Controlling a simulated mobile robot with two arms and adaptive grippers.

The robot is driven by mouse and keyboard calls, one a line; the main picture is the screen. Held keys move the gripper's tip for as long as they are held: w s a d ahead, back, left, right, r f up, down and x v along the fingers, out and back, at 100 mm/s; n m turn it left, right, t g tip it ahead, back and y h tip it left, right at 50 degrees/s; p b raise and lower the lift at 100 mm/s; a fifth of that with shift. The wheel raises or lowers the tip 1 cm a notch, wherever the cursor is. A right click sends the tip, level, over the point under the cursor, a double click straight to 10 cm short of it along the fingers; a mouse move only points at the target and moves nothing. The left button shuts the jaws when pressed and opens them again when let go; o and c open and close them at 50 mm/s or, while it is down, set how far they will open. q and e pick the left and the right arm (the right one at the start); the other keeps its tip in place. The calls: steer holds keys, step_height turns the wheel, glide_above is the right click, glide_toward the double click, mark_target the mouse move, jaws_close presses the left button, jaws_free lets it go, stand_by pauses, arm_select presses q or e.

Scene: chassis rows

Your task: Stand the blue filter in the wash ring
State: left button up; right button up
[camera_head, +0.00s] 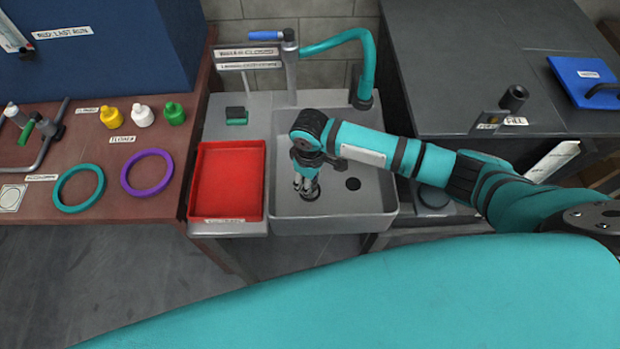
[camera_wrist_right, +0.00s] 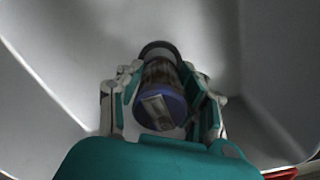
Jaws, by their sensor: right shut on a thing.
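My right gripper (camera_head: 306,184) reaches down into the grey sink (camera_head: 390,195), on its left side. In the right wrist view the gripper (camera_wrist_right: 162,112) is shut on the blue filter (camera_wrist_right: 158,112), a cylinder with a blue rim and a pale label on its near end. The wash ring (camera_wrist_right: 158,46) is a dark ring on the sink floor. It shows past the filter's far end, and also below the gripper in the head view (camera_head: 311,195). The filter lines up with the ring; I cannot tell whether its end is inside. My left gripper is not in view.
A red tray (camera_head: 229,216) stands left of the sink. A teal faucet (camera_head: 366,75) rises behind it. Teal (camera_head: 79,207) and purple (camera_head: 147,192) rings lie on the brown bench. The sink's right side is clear except for a dark drain (camera_head: 353,184).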

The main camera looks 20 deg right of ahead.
steer(key=shift+f, duration=0.15)
steer(key=shift+f+b, duration=0.35)
steer(key=shift+f, duration=0.7)
steer(key=shift+s+f, duration=0.1)
steer(key=shift+s+f, duration=0.15)
steer(key=shift+f, duration=0.05)
stand_by(0.3)
steer(key=o, duration=1.2)
steer(key=shift+f, duration=0.15)
steer(key=shift+r, duration=0.25)
